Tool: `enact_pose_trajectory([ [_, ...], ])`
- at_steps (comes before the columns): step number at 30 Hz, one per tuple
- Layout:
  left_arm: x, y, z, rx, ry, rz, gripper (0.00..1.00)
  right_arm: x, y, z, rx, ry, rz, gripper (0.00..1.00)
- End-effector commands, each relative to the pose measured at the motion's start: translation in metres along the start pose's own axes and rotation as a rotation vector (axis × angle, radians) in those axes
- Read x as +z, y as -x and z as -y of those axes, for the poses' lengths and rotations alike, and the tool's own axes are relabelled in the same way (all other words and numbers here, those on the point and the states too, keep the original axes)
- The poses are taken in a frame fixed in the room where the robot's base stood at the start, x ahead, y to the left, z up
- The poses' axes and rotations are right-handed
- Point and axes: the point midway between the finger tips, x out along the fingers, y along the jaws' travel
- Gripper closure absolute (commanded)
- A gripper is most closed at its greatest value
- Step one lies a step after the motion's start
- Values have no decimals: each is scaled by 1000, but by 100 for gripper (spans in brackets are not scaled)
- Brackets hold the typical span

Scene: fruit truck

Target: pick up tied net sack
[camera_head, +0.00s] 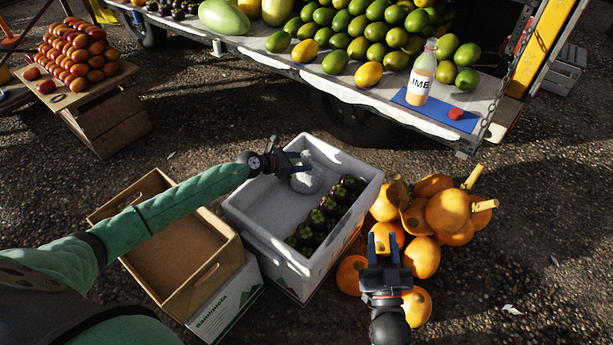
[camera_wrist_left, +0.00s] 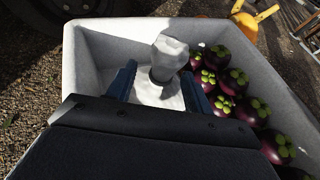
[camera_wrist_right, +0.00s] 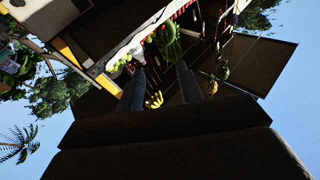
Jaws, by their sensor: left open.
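The tied net sack (camera_head: 308,181) is pale white with a bunched knot on top. It sits inside the white box (camera_head: 258,205), near its far end. In the left wrist view the sack's knotted neck (camera_wrist_left: 169,56) rises between and beyond the fingertips. My left gripper (camera_head: 298,164) is open, with its fingers on either side of the sack; I cannot tell whether they touch it. The sack's lower part is partly hidden by the gripper. My right gripper (camera_head: 385,248) is open and empty, pointing away above the orange gourds.
Several dark mangosteens (camera_head: 323,213) line the right side of the white box. An empty cardboard box (camera_head: 165,240) stands left of it, orange gourds (camera_head: 447,211) to its right. Behind is the truck bed (camera_head: 277,62) with fruit and a bottle (camera_head: 420,78).

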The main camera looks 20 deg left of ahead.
Motion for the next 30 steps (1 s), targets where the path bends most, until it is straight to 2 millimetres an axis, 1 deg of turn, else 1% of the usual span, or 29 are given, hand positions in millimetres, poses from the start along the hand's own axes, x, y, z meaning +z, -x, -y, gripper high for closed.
enact_pose_trajectory([
  [6, -3, -25, 2, 0, 1, 1, 49, -35, -8, 2, -7, 10, -114, 64],
  [12, -3, -42, 2, 0, 2, 1, 49, -59, -11, 3, -12, 18, -194, 64],
  [16, -3, -46, 2, 1, 2, 0, 49, -65, -12, 4, -14, 19, -212, 64],
  [22, -2, -46, 2, 0, 2, 0, 49, -66, -12, 4, -14, 19, -214, 64],
  [23, -2, -46, 2, 0, 2, 0, 52, -66, -12, 4, -14, 19, -213, 64],
  [27, -2, -46, 2, 0, 2, 1, 80, -66, -12, 3, -14, 20, -213, 64],
  [29, -2, -46, 2, 0, 2, 1, 92, -66, -12, 3, -14, 20, -214, 64],
  [30, -2, -46, 2, 0, 2, 1, 100, -66, -12, 3, -14, 20, -214, 64],
])
